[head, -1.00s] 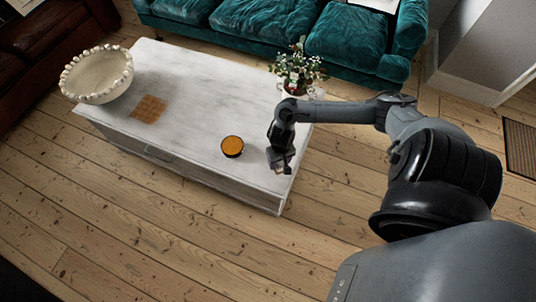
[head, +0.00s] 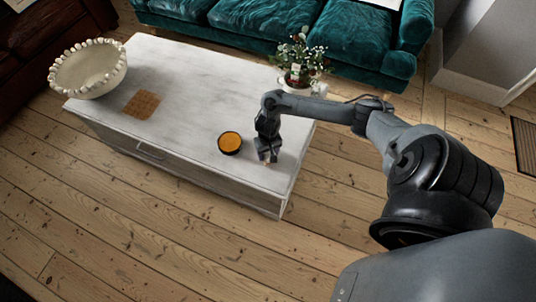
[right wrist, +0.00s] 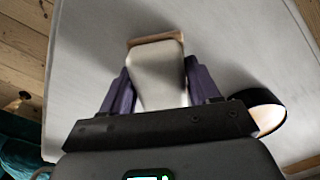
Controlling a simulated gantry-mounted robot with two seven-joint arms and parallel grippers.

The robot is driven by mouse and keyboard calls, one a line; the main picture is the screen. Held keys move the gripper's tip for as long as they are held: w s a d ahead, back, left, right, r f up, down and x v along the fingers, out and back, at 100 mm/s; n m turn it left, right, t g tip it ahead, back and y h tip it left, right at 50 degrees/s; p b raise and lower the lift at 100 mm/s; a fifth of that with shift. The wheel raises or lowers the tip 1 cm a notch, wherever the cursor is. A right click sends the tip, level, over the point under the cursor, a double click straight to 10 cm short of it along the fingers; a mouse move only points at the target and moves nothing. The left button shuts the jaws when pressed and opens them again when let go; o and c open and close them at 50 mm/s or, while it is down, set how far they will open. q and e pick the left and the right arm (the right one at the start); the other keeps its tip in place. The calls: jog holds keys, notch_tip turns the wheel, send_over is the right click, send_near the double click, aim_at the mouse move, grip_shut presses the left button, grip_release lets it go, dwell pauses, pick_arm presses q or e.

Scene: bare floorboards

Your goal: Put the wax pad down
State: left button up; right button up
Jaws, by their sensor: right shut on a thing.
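My right gripper (head: 268,157) is over the right end of the white table (head: 185,75), to the right of a round black tin with an orange top (head: 230,143). In the right wrist view, my right gripper (right wrist: 160,90) has its two purple-grey fingers shut on a pale block with a brown far edge (right wrist: 158,78), which I take to be the wax pad. It is held close over the tabletop; I cannot tell whether it touches. In the head view it is mostly hidden by the gripper. My left gripper is not in view.
A beaded cream bowl (head: 88,80) and a brown square mat (head: 142,104) are at the table's left end. A potted plant (head: 297,72) stands at the back right. A teal sofa (head: 265,30) is behind. The middle of the tabletop is clear.

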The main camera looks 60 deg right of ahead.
jog(key=shift+f, duration=0.2)
jog(key=o, duration=0.9)
jog(key=shift+o, duration=0.2)
